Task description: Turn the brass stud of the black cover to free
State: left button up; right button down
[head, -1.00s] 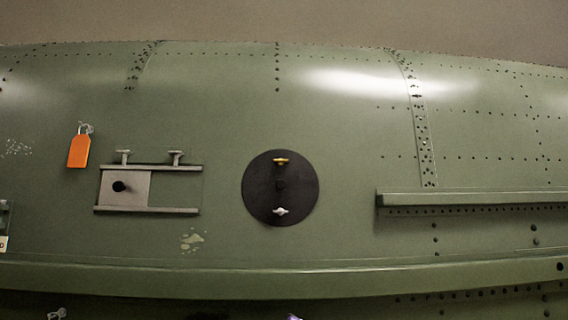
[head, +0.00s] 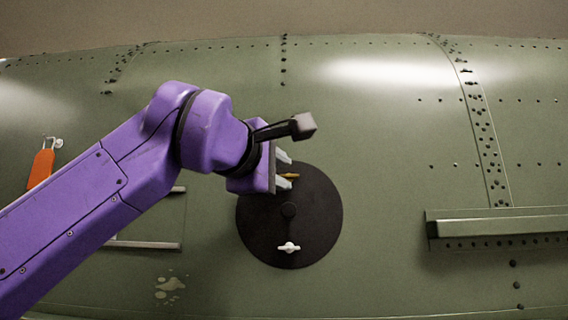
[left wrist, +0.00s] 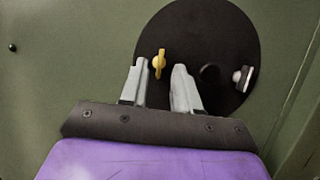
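The round black cover (head: 312,225) sits on the green fuselage skin, and it also shows in the left wrist view (left wrist: 222,38). Its brass stud (head: 290,176) is near the cover's top edge; in the left wrist view the brass stud (left wrist: 159,63) shows between and beyond the fingertips. A silver stud (head: 289,248) is near the bottom edge, and a dark knob (head: 288,210) is at the centre. My left gripper (head: 285,170) is open and empty, its fingers either side of the brass stud's line; I cannot tell whether they touch it. My right gripper is not in view.
An orange tag (head: 41,167) hangs at the left. A railed panel (head: 145,245) is partly hidden behind my left arm. A green ledge (head: 500,227) juts out at the right. The skin between the cover and ledge is clear.

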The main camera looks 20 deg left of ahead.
pick_arm(q)
jog(key=shift+w, duration=1.1)
jog(key=shift+s+d+r, duration=0.1)
jog(key=shift+s+d, duration=0.05)
jog(key=shift+s, duration=0.4)
jog(key=shift+w, duration=0.15)
jog(key=c, duration=0.5)
jog(key=shift+w, duration=0.1)
grip_shut()
